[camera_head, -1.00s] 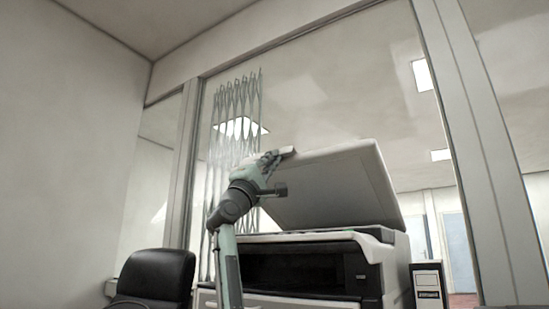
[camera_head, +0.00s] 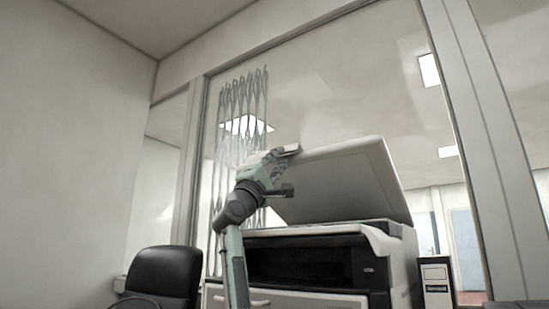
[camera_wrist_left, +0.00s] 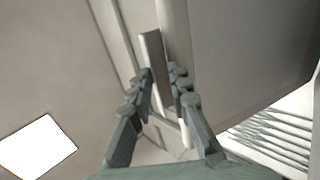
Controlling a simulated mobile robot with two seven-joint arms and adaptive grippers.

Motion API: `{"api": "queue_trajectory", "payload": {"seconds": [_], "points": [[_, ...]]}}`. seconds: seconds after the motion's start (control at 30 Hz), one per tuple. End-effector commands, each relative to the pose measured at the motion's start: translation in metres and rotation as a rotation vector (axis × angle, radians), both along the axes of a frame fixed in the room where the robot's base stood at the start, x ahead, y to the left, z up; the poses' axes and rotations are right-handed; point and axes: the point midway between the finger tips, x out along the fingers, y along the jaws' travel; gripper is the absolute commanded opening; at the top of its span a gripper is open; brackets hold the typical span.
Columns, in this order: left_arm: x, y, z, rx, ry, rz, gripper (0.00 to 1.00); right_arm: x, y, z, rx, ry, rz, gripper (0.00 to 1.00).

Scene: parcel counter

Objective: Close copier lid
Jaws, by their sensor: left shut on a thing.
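The copier (camera_head: 315,262) stands in front of a glass partition, and its grey lid (camera_head: 345,185) is raised and tilted. My left gripper (camera_head: 284,155) is at the left upper edge of the lid. It is shut on a light bar-like part at the lid's edge, which looks like a handle. In the left wrist view, the fingers of my left gripper (camera_wrist_left: 160,80) lie on either side of this lid handle (camera_wrist_left: 152,58), with the lid's broad face (camera_wrist_left: 235,50) to the right. My right gripper is not in view.
A black office chair (camera_head: 165,275) stands to the left of the copier. A black and white box file (camera_head: 437,284) stands to its right. A folding lattice (camera_head: 240,125) hangs behind my left arm.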

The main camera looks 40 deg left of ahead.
Motion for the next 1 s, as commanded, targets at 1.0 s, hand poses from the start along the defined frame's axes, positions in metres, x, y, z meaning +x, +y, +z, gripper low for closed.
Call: {"api": "queue_trajectory", "payload": {"seconds": [1.0], "points": [[-0.13,-0.008,-0.007,0.0,-0.001,0.0,0.12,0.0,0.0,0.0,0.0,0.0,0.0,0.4]]}}
